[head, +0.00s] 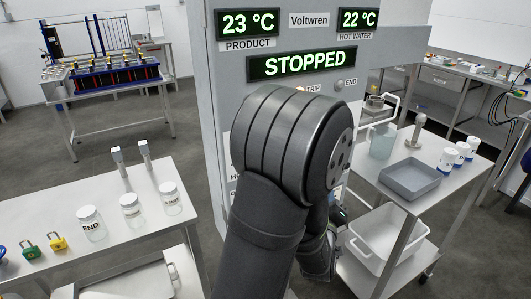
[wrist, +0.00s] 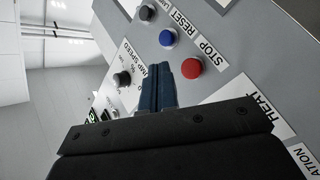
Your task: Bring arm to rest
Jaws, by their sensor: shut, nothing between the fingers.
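My gripper (wrist: 158,72) is shut and empty in the wrist view, its dark fingers pointing along the control panel. The red STOP button (wrist: 191,67) is just right of the fingertips, and the blue RESET button (wrist: 168,37) lies beyond them. A black pump speed knob (wrist: 122,79) is to the left. Whether the fingers touch the panel, I cannot tell. In the head view my bent arm covers the middle of the grey cabinet (head: 205,70) and hides the gripper. The cabinet display (head: 302,64) reads STOPPED, with 23 °C product and 22 °C hot water.
A left bench (head: 135,218) holds jars, two metal-topped tools and several padlocks. A right cart (head: 425,200) carries a grey tray (head: 409,179), a jug (head: 381,142) and white-and-blue containers, with a white bin (head: 375,246) below. Floor shows between left bench and cabinet.

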